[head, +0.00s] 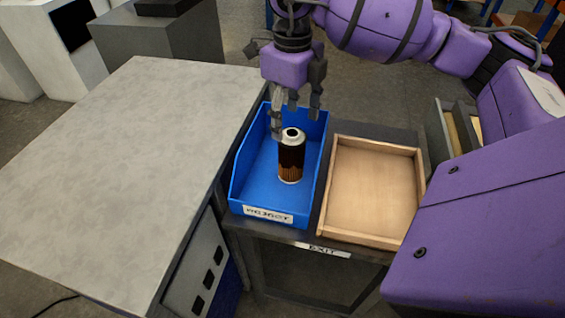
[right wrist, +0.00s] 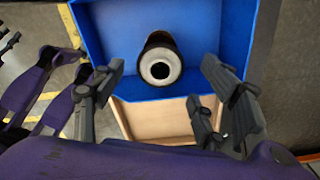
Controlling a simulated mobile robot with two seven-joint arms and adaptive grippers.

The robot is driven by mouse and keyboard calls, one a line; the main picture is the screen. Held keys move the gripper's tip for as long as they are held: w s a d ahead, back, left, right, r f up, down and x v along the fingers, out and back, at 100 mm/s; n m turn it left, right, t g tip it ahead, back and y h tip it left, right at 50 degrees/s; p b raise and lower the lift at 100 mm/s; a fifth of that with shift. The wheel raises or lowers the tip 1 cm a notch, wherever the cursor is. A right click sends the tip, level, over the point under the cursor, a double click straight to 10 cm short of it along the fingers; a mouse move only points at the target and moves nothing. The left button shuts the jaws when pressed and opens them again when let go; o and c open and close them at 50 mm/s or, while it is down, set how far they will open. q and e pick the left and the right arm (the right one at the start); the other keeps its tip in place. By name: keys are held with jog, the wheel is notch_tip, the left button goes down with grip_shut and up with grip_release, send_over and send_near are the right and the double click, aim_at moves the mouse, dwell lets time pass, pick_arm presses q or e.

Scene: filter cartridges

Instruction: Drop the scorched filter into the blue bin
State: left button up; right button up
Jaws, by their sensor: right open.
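The scorched filter (head: 291,158), a cylinder with a pale top and a blackened upper body over brown pleats, stands upright inside the blue bin (head: 240,185). The bin carries a label reading REJECT. In the right wrist view the filter (right wrist: 160,62) shows end-on with its round opening, inside the blue bin (right wrist: 215,25). My right gripper (head: 295,118) is above the back part of the bin with its fingers spread. In the right wrist view the open fingers (right wrist: 165,100) have nothing between them that they touch. My left gripper is not in view.
An empty wooden tray (head: 372,190) sits right of the bin on the same dark stand, which has an EXIT label (head: 323,250). A large bare grey table (head: 120,165) fills the left. Grey cabinets (head: 160,40) stand at the back left.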

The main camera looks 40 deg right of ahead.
notch_tip(320, 180, up, 8)
jog(key=shift+r, duration=0.25)
dwell(0.5)
